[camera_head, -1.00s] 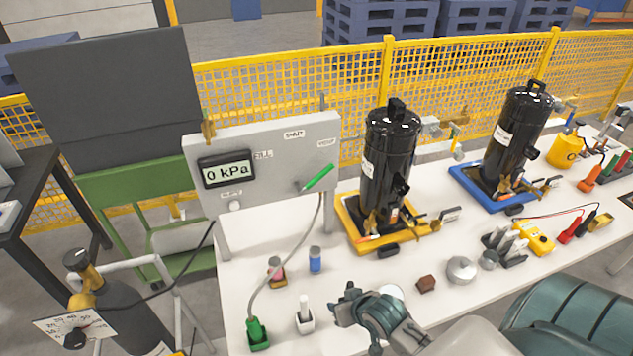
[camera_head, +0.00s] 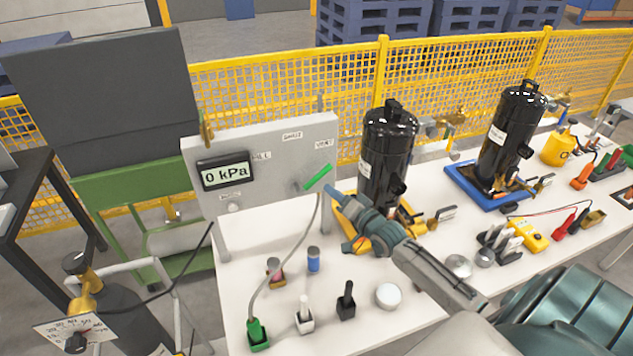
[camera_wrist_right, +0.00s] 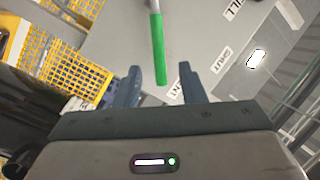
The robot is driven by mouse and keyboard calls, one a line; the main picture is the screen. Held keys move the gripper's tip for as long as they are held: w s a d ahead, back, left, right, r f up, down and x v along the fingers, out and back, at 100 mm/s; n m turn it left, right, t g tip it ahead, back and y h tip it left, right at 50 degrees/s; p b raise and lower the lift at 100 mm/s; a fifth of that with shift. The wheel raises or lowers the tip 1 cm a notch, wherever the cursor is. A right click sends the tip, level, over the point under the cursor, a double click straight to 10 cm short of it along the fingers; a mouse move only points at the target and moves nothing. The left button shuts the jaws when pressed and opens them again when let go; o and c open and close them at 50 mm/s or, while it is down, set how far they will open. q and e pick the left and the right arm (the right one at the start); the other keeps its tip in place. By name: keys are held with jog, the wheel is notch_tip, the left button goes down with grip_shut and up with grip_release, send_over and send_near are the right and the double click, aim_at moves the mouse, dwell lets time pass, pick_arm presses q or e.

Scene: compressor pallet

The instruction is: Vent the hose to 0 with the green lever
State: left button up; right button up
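The green lever (camera_head: 318,177) sits on the right side of the grey panel (camera_head: 265,165), tilted up to the right, below a label that looks like VENT. The panel display (camera_head: 226,175) reads 0 kPa. The grey hose (camera_head: 303,247) runs down from the panel to a green connector (camera_head: 258,334) on the table. My right gripper (camera_head: 330,190) is close to the lever's end. In the right wrist view it is open (camera_wrist_right: 160,80), and the lever (camera_wrist_right: 158,45) reaches between its fingertips; I cannot tell whether they touch. My left gripper is not in view.
Black tanks stand in a yellow tray (camera_head: 345,212) and a blue tray (camera_head: 462,178) on the white table. A black-handled block (camera_head: 346,303), a white-handled block (camera_head: 305,318) and a round white lid (camera_head: 388,296) lie near the front. A black cylinder (camera_head: 105,318) stands at left.

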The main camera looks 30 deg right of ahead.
aim_at(317, 181)
jog(key=shift+w+a+f+b, duration=0.15)
jog(key=shift+w+b, duration=1.1)
jog(key=shift+w, duration=1.05)
jog(key=shift+w+a+r+b, duration=0.1)
jog(key=shift+w+b, duration=1.15)
jog(key=shift+w, duration=1)
grip_shut()
